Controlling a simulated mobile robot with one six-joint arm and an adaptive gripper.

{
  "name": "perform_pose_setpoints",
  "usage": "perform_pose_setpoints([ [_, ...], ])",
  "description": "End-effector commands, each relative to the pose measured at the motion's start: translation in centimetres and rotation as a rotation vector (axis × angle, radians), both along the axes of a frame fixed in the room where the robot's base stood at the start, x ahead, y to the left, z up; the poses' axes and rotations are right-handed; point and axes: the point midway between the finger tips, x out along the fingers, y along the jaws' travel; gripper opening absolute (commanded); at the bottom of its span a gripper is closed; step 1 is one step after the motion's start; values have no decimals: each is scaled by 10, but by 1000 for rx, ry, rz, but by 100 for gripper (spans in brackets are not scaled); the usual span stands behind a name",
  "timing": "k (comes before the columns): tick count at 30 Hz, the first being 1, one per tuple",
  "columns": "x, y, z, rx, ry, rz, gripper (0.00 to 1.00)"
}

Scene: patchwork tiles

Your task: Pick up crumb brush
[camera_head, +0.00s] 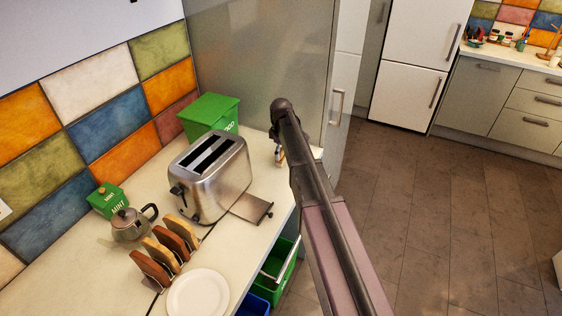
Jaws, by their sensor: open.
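I cannot make out a crumb brush for certain. A small object (279,154), dark with pale and orange parts, stands on the counter right of the toaster, partly hidden by my arm; it is too small and covered to name. The steel toaster (213,178) stands on the counter, with a flat grey crumb tray (250,207) sticking out at its lower right. My arm rises from the bottom of the view across the counter's right end.
The pale counter (78,277) also holds a green bin (208,116), a mint tin (107,200), a teapot (132,224), a rack of toast (165,252) and a white plate (198,294). A green crate (281,266) is below the counter's edge. Open floor (440,220) lies right.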

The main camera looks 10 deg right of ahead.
Motion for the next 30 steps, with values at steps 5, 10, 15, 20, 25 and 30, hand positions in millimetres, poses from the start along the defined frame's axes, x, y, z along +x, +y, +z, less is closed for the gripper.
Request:
perform_pose_setpoints([
  [5, 0, 0, -2, 0, 0, 0, 100],
  [10, 0, 0, -1, 0, 0, 0, 100],
  [15, 0, 0, -1, 0, 0, 0, 100],
  [20, 0, 0, -1, 0, 0, 0, 91],
  [25, 0, 0, -1, 0, 0, 0, 41],
  [30, 0, 0, -1, 0, 0, 0, 23],
])
